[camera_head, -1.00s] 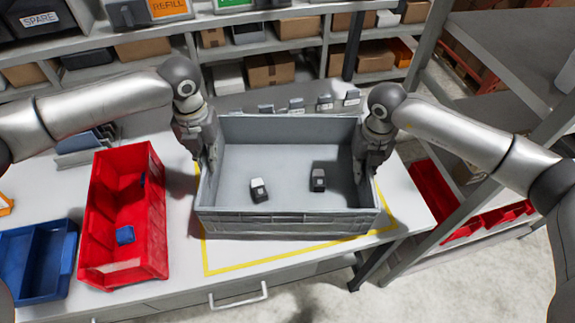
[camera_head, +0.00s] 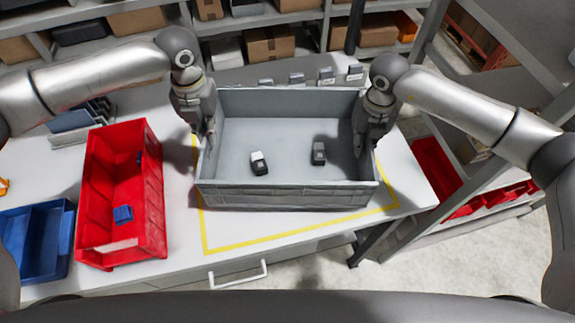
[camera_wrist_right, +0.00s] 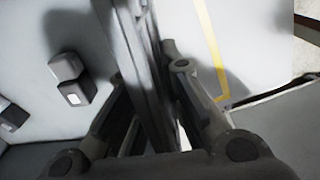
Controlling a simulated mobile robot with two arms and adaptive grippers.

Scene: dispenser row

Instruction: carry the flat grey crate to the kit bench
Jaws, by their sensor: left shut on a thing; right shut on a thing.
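The flat grey crate (camera_head: 287,197) is over the yellow-outlined area on the white bench; I cannot tell whether it touches the top. Two small dark devices lie inside, one left of centre (camera_head: 259,163) and one to the right (camera_head: 319,153). My left gripper (camera_head: 207,140) is shut on the crate's left wall. My right gripper (camera_head: 361,142) is shut on its right wall. In the right wrist view the crate wall (camera_wrist_right: 143,70) runs between the fingers, with a device (camera_wrist_right: 72,78) inside. The left fingertips are partly hidden. I cannot tell which bench is the kit bench.
A red bin (camera_head: 125,254) holding blue pieces stands left of the crate, with a blue tray (camera_head: 63,250) beyond it. Several small devices stand behind the crate. Shelving with red bins (camera_head: 440,180) is at the right. Boxes fill the back shelves.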

